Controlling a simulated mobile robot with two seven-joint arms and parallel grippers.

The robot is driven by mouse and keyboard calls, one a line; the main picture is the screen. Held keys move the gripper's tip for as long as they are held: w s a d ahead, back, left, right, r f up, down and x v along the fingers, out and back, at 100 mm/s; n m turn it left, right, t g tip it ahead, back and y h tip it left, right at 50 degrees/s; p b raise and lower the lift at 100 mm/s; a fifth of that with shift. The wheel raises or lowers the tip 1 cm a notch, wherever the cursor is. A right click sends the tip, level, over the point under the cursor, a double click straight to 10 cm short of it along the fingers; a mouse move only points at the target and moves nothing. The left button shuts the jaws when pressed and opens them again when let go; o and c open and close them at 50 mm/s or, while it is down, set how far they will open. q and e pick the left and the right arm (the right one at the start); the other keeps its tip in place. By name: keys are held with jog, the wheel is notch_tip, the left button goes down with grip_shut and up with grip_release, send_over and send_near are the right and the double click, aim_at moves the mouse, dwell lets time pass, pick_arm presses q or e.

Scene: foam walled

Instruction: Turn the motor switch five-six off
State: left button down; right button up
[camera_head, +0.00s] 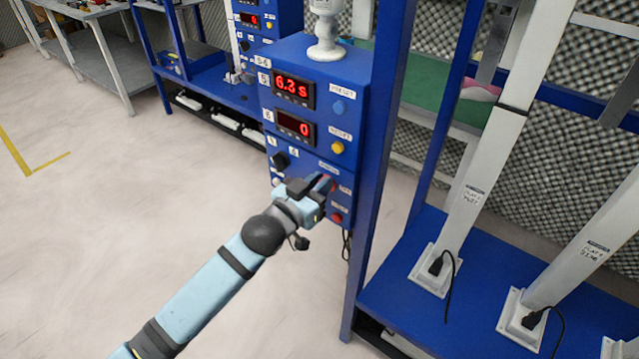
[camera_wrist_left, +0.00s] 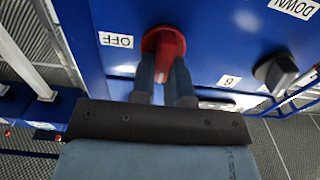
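A blue control box (camera_head: 350,110) stands on a blue post, with a "5-6" label near its top and two red displays. The red switch knob (camera_wrist_left: 165,45) shows in the left wrist view on the blue panel, with an "OFF" label (camera_wrist_left: 117,40) beside it, upside down in that view. My left gripper (camera_head: 325,187) is at the lower part of the box. In the wrist view its two fingers (camera_wrist_left: 165,78) lie on either side of the knob's handle and look closed on it. In the head view the gripper hides most of this knob. My right gripper is out of view.
The displays read "6.3s" (camera_head: 293,90) and "0" (camera_head: 296,127). A black knob (camera_head: 280,160) sits left of the gripper, and a red button (camera_head: 337,218) sits just below it. Blue shelving with white posts is at right. Open floor (camera_head: 120,190) lies at left.

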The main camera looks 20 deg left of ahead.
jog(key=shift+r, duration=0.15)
pick_arm(q)
jog(key=m+p, duration=0.3)
jog(key=m, duration=0.1)
jog(key=d+m+p, duration=0.1)
jog(key=m+p, duration=0.2)
jog(key=m, duration=0.2)
jog(key=f+m+p, duration=0.1)
jog(key=m+p, duration=0.1)
jog(key=m, duration=0.3)
jog(key=shift+s+d+p, duration=0.2)
jog(key=shift+s+p, duration=0.05)
jog(key=shift+p, duration=0.15)
jog(key=shift+f+m, duration=0.15)
jog(key=shift+m, duration=0.8)
jog(key=shift+f+m, duration=0.15)
jog(key=shift+m, duration=0.8)
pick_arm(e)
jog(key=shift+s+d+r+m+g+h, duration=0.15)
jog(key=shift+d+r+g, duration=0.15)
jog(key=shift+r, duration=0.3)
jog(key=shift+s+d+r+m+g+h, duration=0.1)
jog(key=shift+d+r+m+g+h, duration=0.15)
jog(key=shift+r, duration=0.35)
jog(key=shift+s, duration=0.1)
pick_arm(q)
jog(key=c, duration=1.1)
grip_release()
